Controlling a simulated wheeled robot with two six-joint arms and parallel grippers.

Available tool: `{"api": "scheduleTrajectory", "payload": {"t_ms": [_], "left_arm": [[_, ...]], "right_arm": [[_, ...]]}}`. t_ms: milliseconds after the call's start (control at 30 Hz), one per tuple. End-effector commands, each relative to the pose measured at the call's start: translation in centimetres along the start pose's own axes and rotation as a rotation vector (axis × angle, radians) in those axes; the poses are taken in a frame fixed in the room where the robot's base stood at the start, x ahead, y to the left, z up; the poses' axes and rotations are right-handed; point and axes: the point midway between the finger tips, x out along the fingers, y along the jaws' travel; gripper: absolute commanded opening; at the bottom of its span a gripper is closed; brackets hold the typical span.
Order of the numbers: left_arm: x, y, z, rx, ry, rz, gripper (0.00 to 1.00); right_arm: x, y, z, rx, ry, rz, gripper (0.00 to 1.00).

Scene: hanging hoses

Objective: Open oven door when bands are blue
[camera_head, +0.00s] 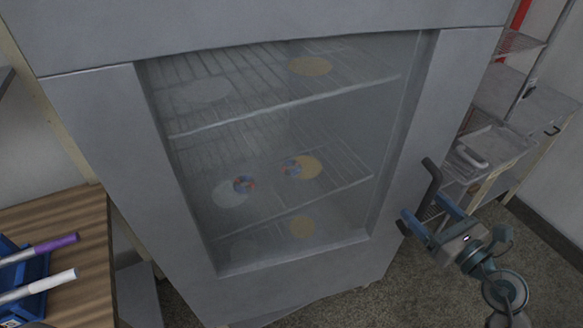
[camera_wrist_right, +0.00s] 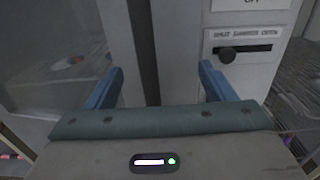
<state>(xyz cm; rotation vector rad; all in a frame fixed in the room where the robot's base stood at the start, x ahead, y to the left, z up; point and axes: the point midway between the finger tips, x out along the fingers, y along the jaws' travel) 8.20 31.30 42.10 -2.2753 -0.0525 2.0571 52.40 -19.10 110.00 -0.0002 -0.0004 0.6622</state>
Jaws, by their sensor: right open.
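A grey oven (camera_head: 300,285) with a large glass window (camera_head: 330,120) in its shut door fills the middle of the head view. Separate bands cannot be made out. A dark bar handle (camera_head: 431,178) stands at the door's right edge. My right gripper (camera_head: 427,214) is open at the handle, its blue fingers on either side of it. In the wrist view a dark upright bar (camera_wrist_right: 143,45) runs between the fingers; contact cannot be told. My left gripper is out of view.
Pale grey and orange discs (camera_head: 310,66) lie on the oven's wire shelves. A wooden table (camera_head: 75,225) with a blue rack (camera_head: 35,303) of pens stands left. Metal shelving (camera_head: 490,150) stands right.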

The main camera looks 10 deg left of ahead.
Motion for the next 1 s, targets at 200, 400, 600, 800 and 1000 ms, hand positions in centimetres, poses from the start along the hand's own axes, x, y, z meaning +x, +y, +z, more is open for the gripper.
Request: {"api": "scheduleTrajectory", "payload": {"t_ms": [200,400,600,800,1000], "left_arm": [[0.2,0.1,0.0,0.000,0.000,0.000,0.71],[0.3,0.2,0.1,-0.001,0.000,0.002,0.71],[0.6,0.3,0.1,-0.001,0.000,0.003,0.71],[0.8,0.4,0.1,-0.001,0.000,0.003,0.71],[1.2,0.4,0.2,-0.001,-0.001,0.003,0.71]], "right_arm": [[-1.1,-0.2,-0.2,-0.002,0.003,0.000,0.76],[-2.3,-0.4,-0.1,-0.001,0.002,0.001,0.76],[-3.5,-0.7,-0.1,-0.001,0.002,0.000,0.76],[-4.6,-0.9,-0.1,-0.002,0.003,0.002,0.76],[-5.9,-1.2,-0.2,-0.003,0.003,0.001,0.76]]}}
